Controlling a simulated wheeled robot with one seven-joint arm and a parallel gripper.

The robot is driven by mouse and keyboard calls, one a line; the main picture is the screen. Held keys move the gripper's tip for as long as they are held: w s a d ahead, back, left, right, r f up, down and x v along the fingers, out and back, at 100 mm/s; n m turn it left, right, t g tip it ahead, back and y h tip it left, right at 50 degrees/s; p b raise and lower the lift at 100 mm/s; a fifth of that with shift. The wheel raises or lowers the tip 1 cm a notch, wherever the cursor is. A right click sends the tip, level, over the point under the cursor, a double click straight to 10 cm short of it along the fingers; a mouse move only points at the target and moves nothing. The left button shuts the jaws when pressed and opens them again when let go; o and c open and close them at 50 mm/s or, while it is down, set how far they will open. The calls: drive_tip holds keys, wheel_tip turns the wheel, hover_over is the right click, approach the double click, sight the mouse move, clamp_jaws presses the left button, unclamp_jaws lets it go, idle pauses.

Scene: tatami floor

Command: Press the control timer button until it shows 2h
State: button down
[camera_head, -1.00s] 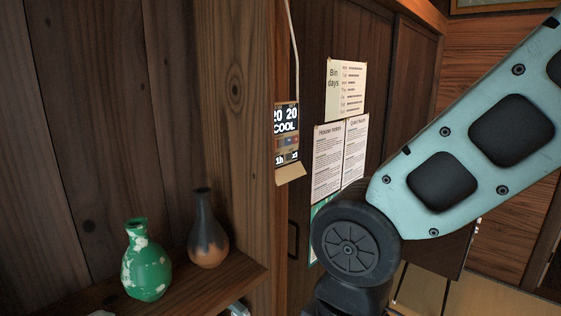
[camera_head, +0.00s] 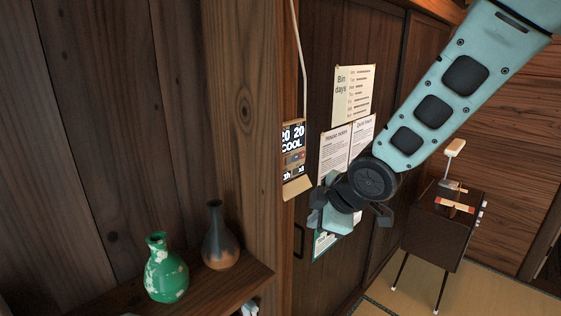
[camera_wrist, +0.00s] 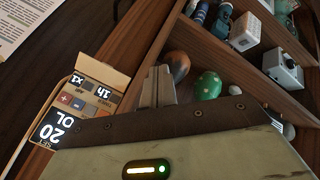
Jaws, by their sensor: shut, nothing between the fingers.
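The control panel (camera_head: 293,150) hangs on the wooden post, with a tan flap open below it. Its upper screen reads 20 20 COOL, with small coloured buttons under it. The lower timer readout is small in the head view; in the wrist view the panel (camera_wrist: 80,105) is seen turned around, and the readout appears to say 1h. My gripper (camera_wrist: 158,85) is shut and empty. In the wrist view its fingers are to the right of the panel, apart from it. In the head view my gripper (camera_head: 330,213) is below and right of the panel.
A green vase (camera_head: 166,270) and a dark brown vase (camera_head: 219,238) stand on the wooden shelf at left. Paper notices (camera_head: 346,140) are on the dark door behind my arm. A dark small cabinet (camera_head: 440,228) on legs stands at right. Several items sit on shelves in the wrist view.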

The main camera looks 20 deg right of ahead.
drive_tip(key=w+d+r, duration=0.1)
drive_tip(key=w+d+r+n+t+p, duration=0.1)
drive_tip(key=w+d+r+n, duration=0.1)
drive_tip(key=w, duration=0.1)
drive_tip(key=shift+w+a+p, duration=0.1)
drive_tip(key=shift+w+a, duration=0.65)
drive_tip(key=shift+w, duration=0.5)
drive_tip(key=shift+w+a+p, duration=0.1)
drive_tip(key=shift+w+a, duration=0.65)
drive_tip(key=shift+w, duration=0.5)
drive_tip(key=shift+w+a+p, duration=0.1)
drive_tip(key=shift+w+a, duration=0.65)
drive_tip(key=shift+w, duration=0.5)
drive_tip(key=shift+w+a, duration=0.2)
drive_tip(key=shift+w, duration=0.15)
drive_tip(key=shift+w+a+r, duration=0.1)
drive_tip(key=shift+w+a, duration=0.1)
drive_tip(key=shift+w, duration=0.15)
drive_tip(key=shift+s+d, duration=0.1)
drive_tip(key=shift+s, duration=0.05)
idle(0.3)
drive_tip(key=shift+s+d, duration=0.3)
drive_tip(key=shift+s, duration=0.25)
